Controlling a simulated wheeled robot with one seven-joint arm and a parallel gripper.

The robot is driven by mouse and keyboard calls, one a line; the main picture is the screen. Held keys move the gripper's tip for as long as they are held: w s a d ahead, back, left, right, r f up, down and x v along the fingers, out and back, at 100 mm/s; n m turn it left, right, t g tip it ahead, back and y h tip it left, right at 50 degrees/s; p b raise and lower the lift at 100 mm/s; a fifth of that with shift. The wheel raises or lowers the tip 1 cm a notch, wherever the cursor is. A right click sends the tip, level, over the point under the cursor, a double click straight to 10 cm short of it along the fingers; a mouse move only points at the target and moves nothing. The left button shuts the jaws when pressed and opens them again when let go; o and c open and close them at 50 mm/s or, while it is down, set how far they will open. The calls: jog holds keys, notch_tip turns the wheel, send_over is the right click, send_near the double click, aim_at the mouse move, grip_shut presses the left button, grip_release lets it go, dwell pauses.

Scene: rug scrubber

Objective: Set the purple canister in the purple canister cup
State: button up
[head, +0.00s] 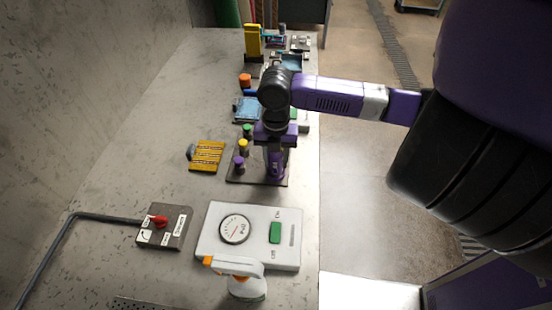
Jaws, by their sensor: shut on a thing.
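My gripper (276,158) points down over the right part of a dark board (241,178). It is shut on a purple thing (277,171), which looks like the purple canister; the fingers and wrist hide much of it. I cannot tell whether its bottom touches the board. Along the board's left side stand a purple-topped piece (239,162), a yellow-topped piece (243,146) and a green-topped piece (248,131). My gripper is to the right of the purple-topped piece. I cannot make out the purple canister cup; my gripper covers that part of the board.
A yellow striped pad (207,155) lies left of the board. A switch box (165,227) is front left. Blue and orange items (246,82) stand behind. The counter's left side is mostly bare.

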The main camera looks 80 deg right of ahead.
jog(key=shift+f+b, duration=0.3)
jog(key=shift+f, duration=0.05)
jog(key=o, duration=1.3)
jog(key=shift+o, duration=0.2)
jog(key=shift+r+b, duration=0.5)
jog(key=shift+r, duration=3.4)
jog(key=shift+r, duration=0.1)
jog(key=shift+r, duration=0.15)
